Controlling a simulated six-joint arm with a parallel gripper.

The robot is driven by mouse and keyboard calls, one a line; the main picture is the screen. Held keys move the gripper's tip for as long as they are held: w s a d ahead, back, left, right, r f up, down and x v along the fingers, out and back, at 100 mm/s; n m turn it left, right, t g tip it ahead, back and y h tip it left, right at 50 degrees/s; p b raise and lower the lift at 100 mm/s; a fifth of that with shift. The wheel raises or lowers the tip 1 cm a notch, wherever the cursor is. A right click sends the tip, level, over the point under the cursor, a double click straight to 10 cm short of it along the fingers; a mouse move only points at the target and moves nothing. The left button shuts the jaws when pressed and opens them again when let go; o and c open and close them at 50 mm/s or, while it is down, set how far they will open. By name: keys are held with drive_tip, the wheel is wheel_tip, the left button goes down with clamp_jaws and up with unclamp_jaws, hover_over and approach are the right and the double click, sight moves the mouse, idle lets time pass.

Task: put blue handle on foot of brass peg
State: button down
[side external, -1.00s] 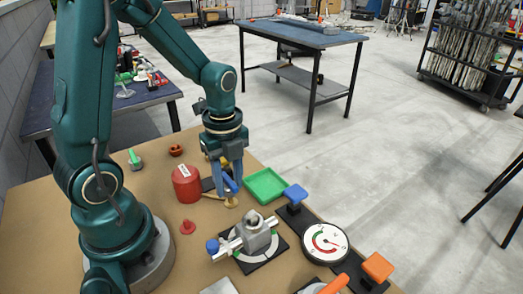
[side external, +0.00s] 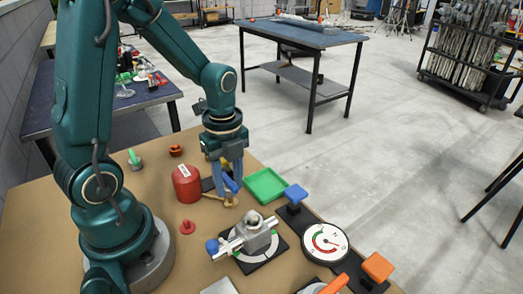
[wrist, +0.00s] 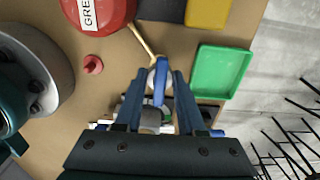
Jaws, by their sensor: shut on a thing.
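My gripper (side external: 229,193) points down and is shut on the blue handle (side external: 231,184). In the wrist view the handle (wrist: 160,84) is a narrow blue bar between the two fingers (wrist: 160,98). The brass peg (side external: 231,201) is just below the fingertips, with a round end there and a thin rod running left. In the wrist view its rod (wrist: 140,38) slants toward the fingertips from above. I cannot tell whether the handle touches the peg; the fingers hide part of the contact area.
A red canister (side external: 186,184) stands close left of the gripper. A green tray (side external: 265,186) lies close right. A grey metal fixture (side external: 258,235) on a black base is in front, with a dial gauge (side external: 326,242) to its right. A small red knob (side external: 187,227) stands at left.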

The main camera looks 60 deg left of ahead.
sight(229, 180)
drive_tip(key=shift+f, duration=0.25)
drive_tip(key=shift+f, duration=0.3)
drive_tip(key=shift+f, duration=0.9)
idle(1.4)
drive_tip(key=shift+c, duration=2.1)
unclamp_jaws()
drive_tip(key=o, duration=0.3)
drive_tip(key=shift+r, duration=0.1)
drive_tip(key=shift+r, duration=3.7)
